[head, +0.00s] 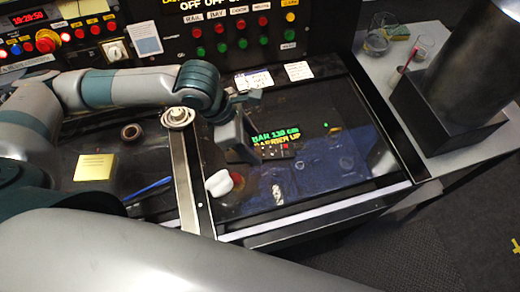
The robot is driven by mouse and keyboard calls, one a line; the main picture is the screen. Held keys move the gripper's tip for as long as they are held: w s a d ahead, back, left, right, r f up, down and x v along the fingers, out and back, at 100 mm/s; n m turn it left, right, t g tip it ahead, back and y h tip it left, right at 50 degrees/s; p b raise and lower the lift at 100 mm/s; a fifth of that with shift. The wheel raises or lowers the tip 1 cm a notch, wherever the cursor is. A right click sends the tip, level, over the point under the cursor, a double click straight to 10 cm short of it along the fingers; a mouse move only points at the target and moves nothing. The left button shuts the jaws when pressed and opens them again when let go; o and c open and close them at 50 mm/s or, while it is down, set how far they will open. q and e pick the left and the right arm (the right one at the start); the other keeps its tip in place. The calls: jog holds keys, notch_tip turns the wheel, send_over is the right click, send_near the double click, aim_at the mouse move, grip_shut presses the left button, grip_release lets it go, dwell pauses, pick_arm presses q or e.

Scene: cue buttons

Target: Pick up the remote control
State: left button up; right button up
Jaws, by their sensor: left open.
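The remote control (277,151) is a small dark bar with little buttons. It lies on the glossy black panel (330,110) right of the picture's centre. My left gripper (248,150) reaches down from its arm just left of the remote. It is open, and its fingers are partly hidden by the gripper body. I cannot tell whether a finger touches the remote. My right gripper is not in view.
A white knob (219,183) stands close to the left gripper. A yellow note pad (94,167), a blue pen (147,190) and a dark ring (131,132) lie on the left. Panel reflections show green text.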

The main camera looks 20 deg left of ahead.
aim_at(259, 152)
pick_arm(q)
jog(key=shift+p+x, duration=0.5)
jog(key=shift+x, duration=1.1)
jog(key=shift+a, duration=0.15)
jog(key=c, duration=1.2)
